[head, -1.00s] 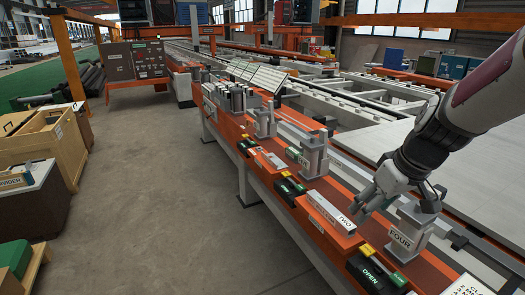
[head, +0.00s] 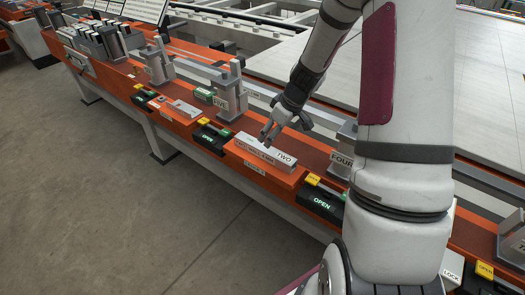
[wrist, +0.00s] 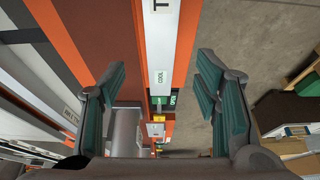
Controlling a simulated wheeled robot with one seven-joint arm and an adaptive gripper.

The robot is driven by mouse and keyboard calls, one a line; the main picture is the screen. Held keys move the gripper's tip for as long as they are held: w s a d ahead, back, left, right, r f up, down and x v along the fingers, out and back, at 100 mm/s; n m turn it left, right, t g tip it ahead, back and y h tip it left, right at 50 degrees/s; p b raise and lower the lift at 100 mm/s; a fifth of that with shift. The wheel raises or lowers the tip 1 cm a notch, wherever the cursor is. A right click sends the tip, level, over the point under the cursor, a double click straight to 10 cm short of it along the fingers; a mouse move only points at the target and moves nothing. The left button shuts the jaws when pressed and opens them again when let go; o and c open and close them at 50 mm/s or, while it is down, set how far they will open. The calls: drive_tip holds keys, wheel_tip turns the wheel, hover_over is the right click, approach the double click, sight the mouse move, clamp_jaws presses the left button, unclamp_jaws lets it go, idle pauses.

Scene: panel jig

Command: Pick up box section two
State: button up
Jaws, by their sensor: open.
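Box section two (head: 265,151) is a pale bar with "TWO" on its end. It lies along an orange block at the front edge of the orange bench. My gripper (head: 272,129) hangs just behind and above the bar. I cannot tell the exact height gap.
A grey fixture marked "FOUR" (head: 342,152) stands right of the bar, partly behind my arm. Another grey fixture (head: 230,95) stands to the left. A black box showing green "OPEN" (head: 322,201) is at the bench front. The floor (head: 90,200) in front is clear.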

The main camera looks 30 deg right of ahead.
sight(265, 148)
drive_tip(key=shift+x, duration=3.95)
clamp_jaws()
